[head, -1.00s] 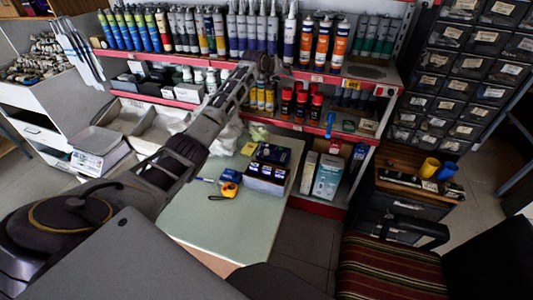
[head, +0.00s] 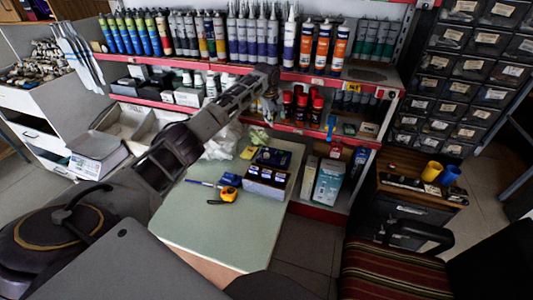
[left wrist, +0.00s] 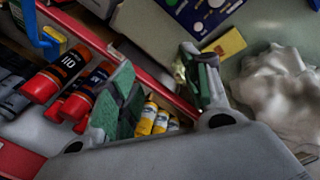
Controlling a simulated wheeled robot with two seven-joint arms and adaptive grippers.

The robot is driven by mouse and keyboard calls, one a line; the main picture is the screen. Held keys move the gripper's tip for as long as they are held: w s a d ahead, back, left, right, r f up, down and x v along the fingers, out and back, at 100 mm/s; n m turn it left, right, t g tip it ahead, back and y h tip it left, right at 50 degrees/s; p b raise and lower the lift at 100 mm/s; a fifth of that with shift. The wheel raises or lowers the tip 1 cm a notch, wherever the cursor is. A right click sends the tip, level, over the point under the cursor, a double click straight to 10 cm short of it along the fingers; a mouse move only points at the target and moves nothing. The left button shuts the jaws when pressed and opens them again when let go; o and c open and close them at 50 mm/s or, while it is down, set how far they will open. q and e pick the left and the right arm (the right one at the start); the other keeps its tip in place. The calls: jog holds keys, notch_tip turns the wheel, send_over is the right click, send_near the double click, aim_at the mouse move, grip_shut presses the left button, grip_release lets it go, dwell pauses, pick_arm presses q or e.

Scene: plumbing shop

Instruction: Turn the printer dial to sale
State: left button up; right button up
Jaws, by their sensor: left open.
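I cannot make out a printer dial for certain in either view. A dark blue item (head: 273,157) lies on the light green tabletop, behind a dark box with pale labels (head: 265,180). In the left wrist view a blue panel with white round marks (left wrist: 207,14) shows at the top, cut by the frame edge. My left gripper (head: 268,112) is in front of the shelf, above and behind the tabletop items. In the left wrist view its two green-padded fingers (left wrist: 163,85) are apart, with nothing held between them. My right gripper is not in view.
A red-edged shelf (head: 310,133) with tubes and red-capped cans stands close behind the gripper. A yellow tape measure (head: 229,193) and a blue pen (head: 200,183) lie on the tabletop (head: 215,225), whose front is clear. A striped chair (head: 385,272) is at right.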

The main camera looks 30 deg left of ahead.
aim_at(266, 154)
pick_arm(q)
jog(key=shift+s+f+n+g, duration=0.8)
jog(key=shift+s+n+g, duration=1.1)
jog(key=shift+s+n, duration=2.75)
jog(key=f, duration=0.4)
jog(key=w+f+n, duration=0.1)
jog(key=f, duration=0.3)
jog(key=w+f+n, duration=0.1)
jog(key=f, duration=0.2)
jog(key=shift+w+d+f, duration=0.1)
jog(key=shift+d+f, duration=0.05)
jog(key=shift+f, duration=0.65)
jog(key=shift+f+b, duration=0.3)
jog(key=shift+f, duration=0.3)
jog(key=c, duration=0.9)
grip_shut()
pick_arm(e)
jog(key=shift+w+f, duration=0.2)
